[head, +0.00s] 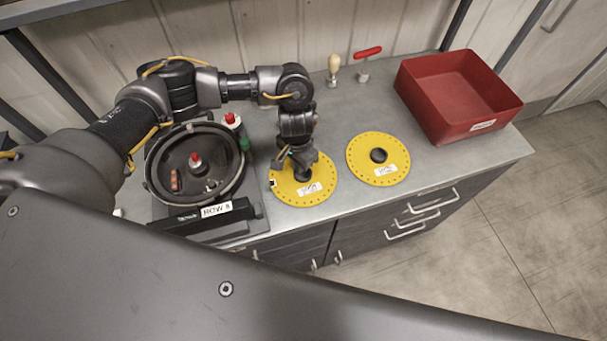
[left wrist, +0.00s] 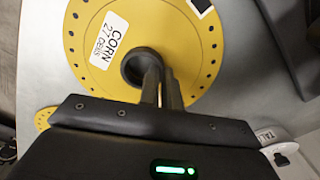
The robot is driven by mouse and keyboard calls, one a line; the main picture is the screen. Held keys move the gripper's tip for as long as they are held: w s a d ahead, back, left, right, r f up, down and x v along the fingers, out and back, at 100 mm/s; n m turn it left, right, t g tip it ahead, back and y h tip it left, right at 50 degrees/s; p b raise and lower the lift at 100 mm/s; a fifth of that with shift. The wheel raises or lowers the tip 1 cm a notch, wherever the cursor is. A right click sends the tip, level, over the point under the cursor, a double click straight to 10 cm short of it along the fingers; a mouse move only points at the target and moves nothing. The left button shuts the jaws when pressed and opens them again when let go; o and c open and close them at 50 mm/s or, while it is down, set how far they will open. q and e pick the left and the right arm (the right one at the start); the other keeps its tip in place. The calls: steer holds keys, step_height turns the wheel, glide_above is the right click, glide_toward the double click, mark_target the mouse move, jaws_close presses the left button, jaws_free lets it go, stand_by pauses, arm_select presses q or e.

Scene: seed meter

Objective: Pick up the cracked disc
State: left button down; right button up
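Two yellow discs with holes around the rim lie on the grey bench. The left disc (head: 318,193) is under my left gripper (head: 302,174); it has a white label and a small black-and-white mark at its edge. In the left wrist view this disc (left wrist: 150,22) shows a label reading CORN, a dark hub (left wrist: 139,66) and a thin dark line that may be a crack. My left fingers (left wrist: 162,88) point down at the hub, close together; whether they grip it is unclear. The right disc (head: 362,167) lies free, its dark hub uncovered. My right gripper is out of view.
A round seed meter housing (head: 197,162) with a ROW 8 label stands left of the discs. A red bin (head: 455,110) stands at the right. A wooden-handled tool (head: 334,66) and a red-handled one (head: 365,60) stand at the back.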

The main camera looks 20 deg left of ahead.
mark_target(301, 186)
arm_select(q)
steer(key=shift+r, duration=0.2)
steer(key=shift+r, duration=0.2)
step_height(301, 186, up, 3)
steer(key=shift+w+f, duration=0.1)
steer(key=shift+f, duration=0.1)
steer(key=s+d+r+p, duration=0.2)
steer(key=s+d+r, duration=0.1)
steer(key=s+r, duration=0.2)
steer(key=s+d+r+p, duration=0.1)
steer(key=s+r, duration=0.3)
steer(key=s, duration=0.4)
steer(key=shift+d+r+p, duration=0.35)
steer(key=shift+d+r, duration=0.05)
steer(key=shift+d, duration=0.5)
steer(key=shift+d+f, duration=0.15)
